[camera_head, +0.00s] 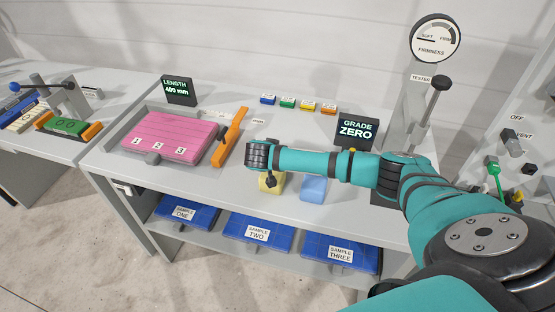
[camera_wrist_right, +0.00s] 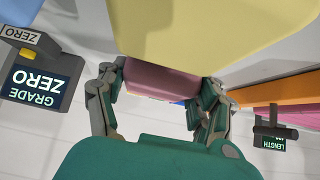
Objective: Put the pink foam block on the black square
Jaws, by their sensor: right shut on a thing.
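My right gripper (camera_wrist_right: 160,92) is shut on the pink foam block (camera_wrist_right: 160,79) in the right wrist view, with a finger on each side of it. In the head view my right wrist hides the pink block and most of the gripper, over the front of the bench. A yellow block (camera_wrist_right: 215,28) fills the top of the wrist view; in the head view it (camera_head: 266,187) is just below my wrist. A dark patch (camera_head: 382,197) shows under my right arm by the firmness tester; I cannot tell whether it is the black square. My left gripper is not in view.
A light blue block (camera_head: 313,189) sits right of the yellow one. The firmness tester (camera_head: 412,115) and the GRADE ZERO display (camera_head: 357,132) stand behind my arm. A tray of pink sheets (camera_head: 165,136) with an orange bar (camera_head: 230,138) lies left. Blue samples (camera_head: 255,230) fill the shelf below.

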